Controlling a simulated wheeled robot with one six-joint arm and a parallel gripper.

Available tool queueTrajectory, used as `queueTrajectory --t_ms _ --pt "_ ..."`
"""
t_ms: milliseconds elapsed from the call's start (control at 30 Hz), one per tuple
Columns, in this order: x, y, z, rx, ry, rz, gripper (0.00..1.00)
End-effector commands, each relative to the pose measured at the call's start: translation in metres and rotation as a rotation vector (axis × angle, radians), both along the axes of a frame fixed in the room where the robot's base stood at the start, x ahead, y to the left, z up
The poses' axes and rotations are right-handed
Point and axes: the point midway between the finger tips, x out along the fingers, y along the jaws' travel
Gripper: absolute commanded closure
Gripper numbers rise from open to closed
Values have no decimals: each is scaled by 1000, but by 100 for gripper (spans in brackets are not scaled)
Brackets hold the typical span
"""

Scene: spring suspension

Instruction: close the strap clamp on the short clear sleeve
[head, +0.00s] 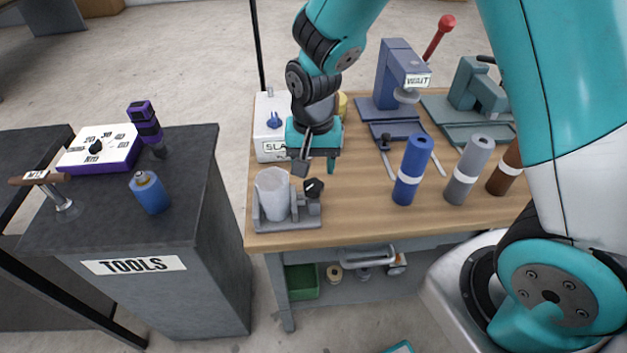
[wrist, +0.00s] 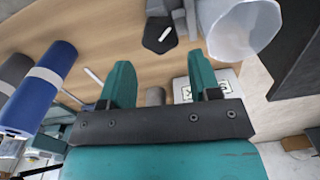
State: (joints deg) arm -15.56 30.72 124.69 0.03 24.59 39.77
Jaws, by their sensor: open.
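The short clear sleeve (head: 272,192) stands upright in a grey cradle (head: 292,224) at the table's front left corner. It also shows at the top right of the wrist view (wrist: 240,25). A black knob with a white mark (head: 313,188), seemingly part of the clamp, sits on the cradle's right side; it also shows in the wrist view (wrist: 160,33). I cannot make out the strap or whether it is closed. My gripper (head: 316,164) is open and empty, above and just behind the knob. In the wrist view its fingers (wrist: 161,78) are apart, with the knob beyond them.
Blue (head: 412,170), grey (head: 468,170) and brown (head: 505,168) cylinders stand to the right. A white box (head: 270,140) is behind the sleeve. Blue (head: 395,80) and green (head: 475,100) presses stand at the back. A dark tool cabinet (head: 190,215) is left, across a gap.

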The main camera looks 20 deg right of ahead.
Motion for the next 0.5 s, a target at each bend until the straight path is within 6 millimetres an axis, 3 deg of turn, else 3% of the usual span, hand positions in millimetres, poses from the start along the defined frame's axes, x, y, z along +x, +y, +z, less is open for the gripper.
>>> queueTrajectory --t_ms 200,500 --pt "-1 0 -40 -1 4 1 43" --pt "0 0 -57 1 0 1 43"
